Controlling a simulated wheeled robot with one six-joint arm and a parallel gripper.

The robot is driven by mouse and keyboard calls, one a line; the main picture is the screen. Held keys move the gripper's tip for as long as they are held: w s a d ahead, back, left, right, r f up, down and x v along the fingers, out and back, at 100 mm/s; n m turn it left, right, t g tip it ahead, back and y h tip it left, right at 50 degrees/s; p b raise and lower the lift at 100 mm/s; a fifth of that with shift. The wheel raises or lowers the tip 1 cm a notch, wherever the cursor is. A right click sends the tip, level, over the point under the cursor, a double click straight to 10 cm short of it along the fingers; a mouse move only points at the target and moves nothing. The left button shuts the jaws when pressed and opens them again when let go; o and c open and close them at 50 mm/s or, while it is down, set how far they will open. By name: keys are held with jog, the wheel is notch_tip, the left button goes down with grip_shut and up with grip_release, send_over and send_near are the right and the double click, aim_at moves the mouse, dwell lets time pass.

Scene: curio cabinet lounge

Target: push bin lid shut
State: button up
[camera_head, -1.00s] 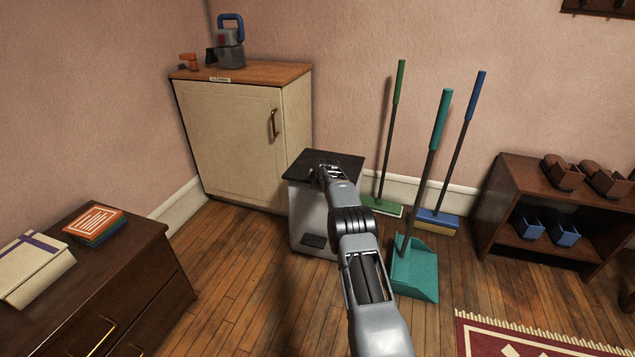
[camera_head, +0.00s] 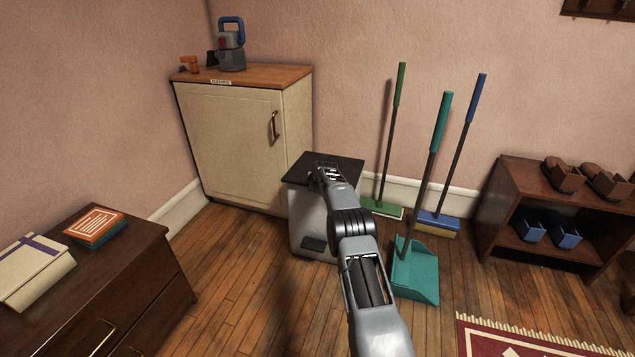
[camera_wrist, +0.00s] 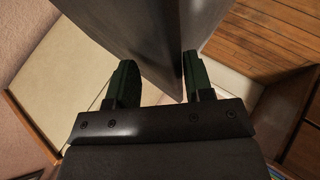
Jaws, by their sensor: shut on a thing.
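The bin (camera_head: 306,212) is grey, with a dark pedal low on its front, and stands on the floor beside the cabinet. Its black lid (camera_head: 350,167) lies about flat over the top; from here I cannot tell if a small gap is left. My gripper (camera_head: 321,175) is at the lid, and my arm hides part of the lid and the bin's right side. In the wrist view my gripper's two dark green fingers (camera_wrist: 157,85) stand apart, with the corner of a dark panel, seemingly the lid (camera_wrist: 150,35), between them.
A cream cabinet (camera_head: 235,140) stands behind the bin at left. A teal dustpan (camera_head: 415,270) and brooms with green (camera_head: 399,85) and blue (camera_head: 475,98) handles stand to the right. A dark dresser (camera_head: 150,270) is front left. Wooden floor is clear before the bin.

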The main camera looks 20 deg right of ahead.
jog(key=shift+s+r, duration=0.35)
jog(key=shift+r, duration=0.3)
jog(key=d+p+v, duration=0.1)
jog(key=p+v, duration=0.2)
jog(key=v, duration=0.9)
jog(key=shift+s+a, duration=0.25)
jog(key=shift+a, duration=0.25)
jog(key=s+a+r+m+g+p, duration=0.15)
jog(key=s+a+r+p, duration=0.25)
jog(key=s+r+p, duration=0.45)
jog(key=s+a+r+m+y+p, duration=0.1)
jog(key=s+a+r+m+p, duration=0.25)
jog(key=r, duration=0.85)
jog(key=s+a+r+g+p, duration=0.1)
jog(key=s+a+r+p, duration=0.4)
jog(key=r+p, duration=0.4)
jog(key=s+a+r+m+g+p, duration=0.1)
jog(key=s+r+m+p, duration=0.2)
jog(key=s+r+p, duration=0.4)
jog(key=s+a+r+m+g+p, duration=0.1)
jog(key=s+r+p, duration=0.7)
jog(key=s, duration=0.8)
jog(key=shift+a+m+g+p, duration=0.35)
jog(key=shift+a+m, duration=0.3)
jog(key=shift+m, duration=0.55)
jog(key=shift+s+r, duration=0.1)
jog(key=shift+s, duration=0.05)
